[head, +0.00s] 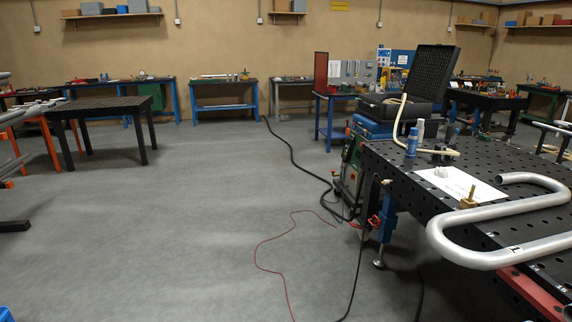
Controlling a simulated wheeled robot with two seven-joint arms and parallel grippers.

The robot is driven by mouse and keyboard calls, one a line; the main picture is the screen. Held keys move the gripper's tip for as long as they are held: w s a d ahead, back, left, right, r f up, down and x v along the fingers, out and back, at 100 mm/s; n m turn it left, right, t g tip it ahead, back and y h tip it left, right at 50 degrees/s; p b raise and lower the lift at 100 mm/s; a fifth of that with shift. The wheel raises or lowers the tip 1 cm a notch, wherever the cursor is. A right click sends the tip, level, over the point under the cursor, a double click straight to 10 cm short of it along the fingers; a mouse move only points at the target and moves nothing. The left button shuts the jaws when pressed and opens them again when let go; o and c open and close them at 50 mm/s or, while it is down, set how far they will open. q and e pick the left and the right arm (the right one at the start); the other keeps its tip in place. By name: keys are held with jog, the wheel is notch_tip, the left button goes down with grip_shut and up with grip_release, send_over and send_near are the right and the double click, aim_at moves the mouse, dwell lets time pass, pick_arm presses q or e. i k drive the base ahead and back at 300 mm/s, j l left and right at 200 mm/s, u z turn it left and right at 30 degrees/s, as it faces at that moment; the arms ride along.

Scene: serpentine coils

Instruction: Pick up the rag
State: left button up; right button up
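I cannot make out a rag for certain in the head view. A small whitish lump (441,171) sits at the back edge of a white sheet (470,189) on the black perforated table (397,181) at the right. It is too small to tell whether it is cloth. Neither of my grippers shows in this view.
A bent silver pipe (470,258), a brass-coloured block (467,200) and a blue bottle (412,142) are on the right table. A black cable (291,152) and a thin red cable (258,262) cross the floor. The grey floor at centre left is clear.

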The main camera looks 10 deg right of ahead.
aim_at(441, 172)
jog(key=i+z, duration=0.15)
jog(key=i, duration=0.4)
jog(key=i+z, duration=0.2)
jog(key=i, duration=0.3)
jog(key=i+j+z, duration=0.15)
jog(key=i, duration=0.4)
jog(key=i+j+z, duration=0.15)
jog(key=i, duration=0.35)
